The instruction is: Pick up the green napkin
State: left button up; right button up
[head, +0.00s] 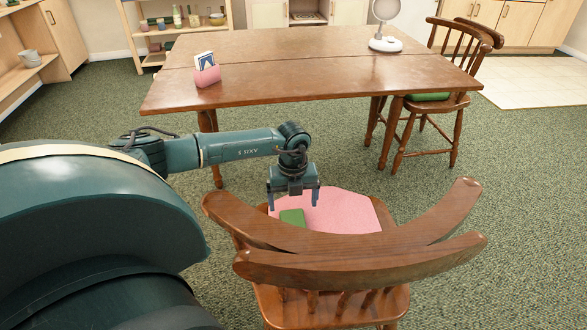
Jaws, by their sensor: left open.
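The green napkin (292,217) is a small folded green piece on the pink seat pad (345,212) of the near wooden chair (350,262). The chair's back rail stands in front of it and may hide its near edge. My left gripper (294,201) points down just above the napkin, with its two fingers apart and nothing between them. I cannot tell whether the fingertips touch the pad. My right gripper is not in view.
A wooden table (290,70) stands beyond the chair, holding a pink napkin holder (207,76) and a white round-headed item (385,43). Another chair (430,100) with a green pad is at the right. Shelves line the back; carpet at the right is clear.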

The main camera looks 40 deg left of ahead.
aim_at(294, 223)
pick_arm(q)
jog(key=f, duration=0.2)
jog(key=f+b, duration=0.1)
jog(key=f, duration=0.1)
jog(key=f+b, duration=0.1)
jog(key=f, duration=0.2)
jog(key=shift+s+d, duration=0.2)
jog(key=shift+d, duration=0.1)
jog(key=shift+f, duration=0.2)
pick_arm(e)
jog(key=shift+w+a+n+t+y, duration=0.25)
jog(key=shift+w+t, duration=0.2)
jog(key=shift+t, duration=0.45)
pick_arm(q)
jog(key=shift+c, duration=0.2)
jog(key=c, duration=1)
